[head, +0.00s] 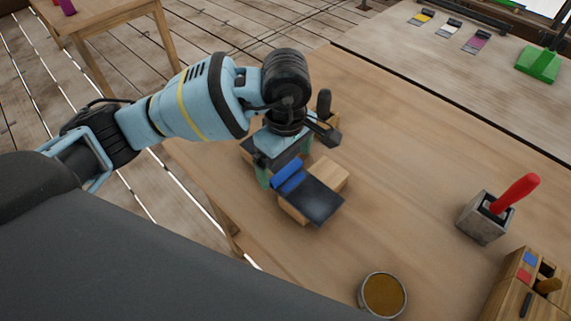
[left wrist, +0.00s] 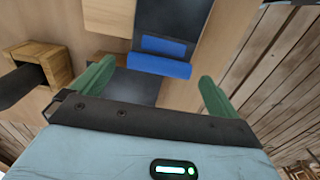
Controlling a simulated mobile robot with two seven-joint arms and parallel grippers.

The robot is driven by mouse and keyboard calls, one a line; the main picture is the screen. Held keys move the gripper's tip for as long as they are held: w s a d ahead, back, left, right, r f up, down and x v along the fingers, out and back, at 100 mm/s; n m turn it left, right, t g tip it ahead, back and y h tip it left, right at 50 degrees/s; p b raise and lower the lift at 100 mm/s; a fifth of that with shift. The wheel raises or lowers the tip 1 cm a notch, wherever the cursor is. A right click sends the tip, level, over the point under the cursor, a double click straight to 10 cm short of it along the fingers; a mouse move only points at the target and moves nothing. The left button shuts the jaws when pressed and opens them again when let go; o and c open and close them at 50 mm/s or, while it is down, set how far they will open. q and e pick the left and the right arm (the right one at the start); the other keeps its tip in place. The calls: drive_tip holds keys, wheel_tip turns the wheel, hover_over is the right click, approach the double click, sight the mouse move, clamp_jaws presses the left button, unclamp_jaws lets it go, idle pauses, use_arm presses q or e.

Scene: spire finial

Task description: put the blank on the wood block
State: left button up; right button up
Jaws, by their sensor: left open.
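A wood block (head: 329,172) sits on the table and also shows at the top of the left wrist view (left wrist: 108,16). A dark flat piece with blue bands (head: 316,203), which looks like the blank, lies over the block and covers part of it. In the left wrist view the dark piece (left wrist: 178,25) has its blue end (left wrist: 160,66) toward my gripper. My left gripper (head: 284,163) is open, its green fingers apart near the blue end. In the left wrist view the gripper (left wrist: 155,85) shows nothing clamped between its fingers. My right gripper is not in view.
A wooden holder with a dark handle (left wrist: 45,65) stands close beside the left gripper. A grey holder with a red handle (head: 483,218), a round tin (head: 383,295) and a wooden rack (head: 510,290) stand to the right. The table's middle right is clear.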

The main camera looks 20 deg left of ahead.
use_arm(q)
wheel_tip(320, 180, up, 10)
idle(0.4)
drive_tip(key=shift+f, duration=0.1)
